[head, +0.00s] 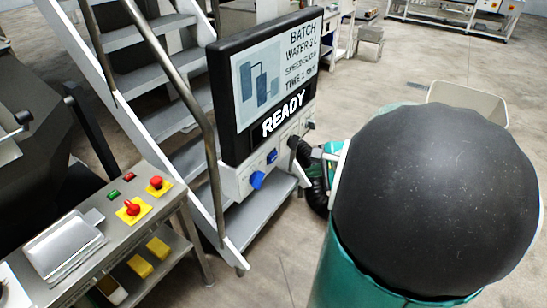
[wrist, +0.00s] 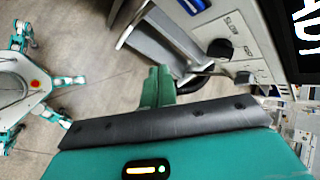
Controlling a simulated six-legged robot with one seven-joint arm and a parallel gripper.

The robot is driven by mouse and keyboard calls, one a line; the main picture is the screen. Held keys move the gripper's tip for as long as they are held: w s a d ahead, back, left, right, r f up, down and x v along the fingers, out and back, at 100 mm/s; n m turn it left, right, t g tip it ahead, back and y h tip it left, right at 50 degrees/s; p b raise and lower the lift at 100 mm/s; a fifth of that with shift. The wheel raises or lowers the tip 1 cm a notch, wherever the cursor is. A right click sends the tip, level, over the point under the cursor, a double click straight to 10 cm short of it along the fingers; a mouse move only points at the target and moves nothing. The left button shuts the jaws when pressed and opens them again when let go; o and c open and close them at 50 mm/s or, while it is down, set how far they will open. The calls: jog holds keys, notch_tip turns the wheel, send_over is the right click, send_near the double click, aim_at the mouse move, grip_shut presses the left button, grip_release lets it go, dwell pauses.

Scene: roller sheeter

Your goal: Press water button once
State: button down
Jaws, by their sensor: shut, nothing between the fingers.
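The control panel (head: 236,180) is a white strip under a black-framed screen (head: 278,72) that reads READY and lists WATER 2 L. I cannot read which is the water button. In the wrist view, the panel (wrist: 263,75) is at upper right, with a blue control (wrist: 194,4) at the top edge. My gripper (wrist: 158,70) is shut and empty, apart from the panel. In the head view my arm largely hides it.
Metal stairs (head: 150,70) with a handrail (head: 190,100) stand left of and behind the panel. A steel table (head: 110,235) at lower left carries red buttons on yellow plates (head: 132,208). A pale bin (head: 470,100) stands behind my arm. Open floor (head: 400,55) lies beyond.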

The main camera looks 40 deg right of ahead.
jog(key=w+a, duration=0.2)
jog(key=w, duration=0.5)
jog(key=shift+w+a, duration=0.25)
jog(key=shift+a, duration=0.15)
jog(key=shift+w, duration=0.1)
dwell(1.6)
jog(key=shift+w+a, duration=0.1)
jog(key=shift+w, duration=0.2)
jog(key=shift+w+a, duration=0.2)
jog(key=shift+w, duration=0.25)
dwell(0.9)
jog(key=shift+s+d, duration=0.3)
jog(key=shift+s, duration=0.55)
jog(key=s, duration=0.1)
jog(key=s+d, duration=0.1)
jog(key=s, duration=0.2)
jog(key=shift+s+d, duration=0.35)
